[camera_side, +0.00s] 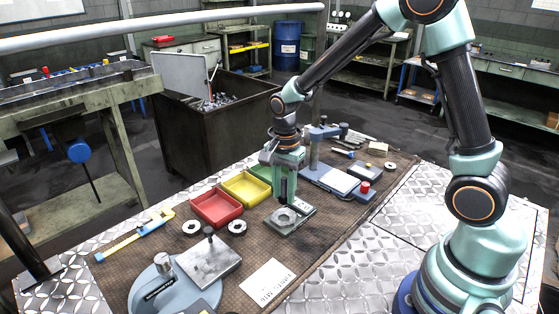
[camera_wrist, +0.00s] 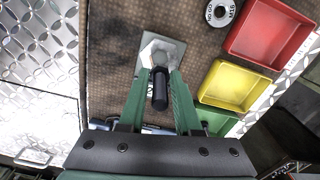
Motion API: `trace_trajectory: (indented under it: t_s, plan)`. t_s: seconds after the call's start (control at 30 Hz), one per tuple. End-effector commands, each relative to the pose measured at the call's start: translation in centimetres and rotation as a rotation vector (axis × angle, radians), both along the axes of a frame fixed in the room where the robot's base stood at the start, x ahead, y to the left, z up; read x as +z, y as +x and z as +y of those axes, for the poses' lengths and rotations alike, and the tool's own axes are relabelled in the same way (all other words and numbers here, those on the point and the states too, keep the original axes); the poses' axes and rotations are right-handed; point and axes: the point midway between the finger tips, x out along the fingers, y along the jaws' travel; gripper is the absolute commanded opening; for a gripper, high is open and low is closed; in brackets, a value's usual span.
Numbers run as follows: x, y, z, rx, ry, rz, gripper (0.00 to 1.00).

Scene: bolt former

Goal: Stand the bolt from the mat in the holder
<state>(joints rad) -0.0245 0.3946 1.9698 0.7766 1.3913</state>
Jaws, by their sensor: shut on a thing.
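My gripper (camera_side: 284,178) is shut on a dark bolt (camera_side: 284,190), which hangs upright with its lower end close to the holder. In the wrist view the bolt (camera_wrist: 160,90) shows between the green fingertips of my gripper (camera_wrist: 160,78). The holder (camera_side: 300,222) is a grey square plate with a raised ring, lying on the brown mat (camera_side: 330,210). In the wrist view the holder (camera_wrist: 176,50) is just beyond the fingertips. I cannot tell whether the bolt's tip touches it. Part of the holder is hidden by the fingers.
Red (camera_side: 217,208) and yellow (camera_side: 246,188) trays stand left of the holder. Two nuts or rings (camera_side: 237,227) lie near the red tray. A stand with a column (camera_side: 314,150) is behind. A round gauge (camera_side: 160,290), a steel block (camera_side: 208,262) and a white card (camera_side: 268,284) are in front.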

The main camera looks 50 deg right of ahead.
Motion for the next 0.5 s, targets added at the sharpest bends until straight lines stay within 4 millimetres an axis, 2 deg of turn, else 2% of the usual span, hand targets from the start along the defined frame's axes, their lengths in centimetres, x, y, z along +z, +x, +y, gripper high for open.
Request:
trace_trajectory:
  t_s: [0.5]
  plan:
    - [-3.5, 0.0, 0.0, 0.001, 0.0, 0.002, 0.0]
